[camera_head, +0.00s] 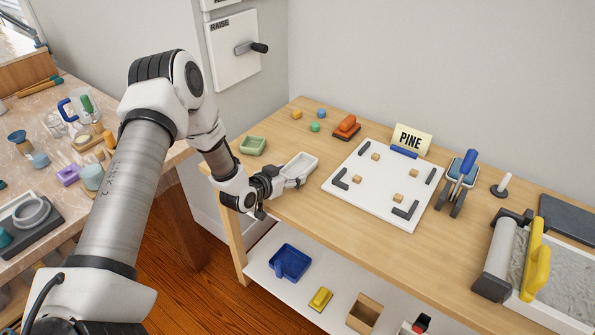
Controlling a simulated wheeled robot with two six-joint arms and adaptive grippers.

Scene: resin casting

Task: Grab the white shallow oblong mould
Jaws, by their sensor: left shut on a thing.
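The white shallow oblong mould (300,165) is over the left part of the wooden table, between the green mould and the white board. My left gripper (281,178) is shut on the mould's near left end. The mould looks roughly level. I cannot tell whether it touches the table top or is held just above it. The fingertips are partly hidden against the mould. My right gripper is not in view.
A green oblong mould (253,145) lies at the table's left back. A white board (382,184) with black corner pieces and small wooden blocks is to the right. A "PINE" sign (411,139) stands behind it. Bare wood (300,210) lies in front of the mould.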

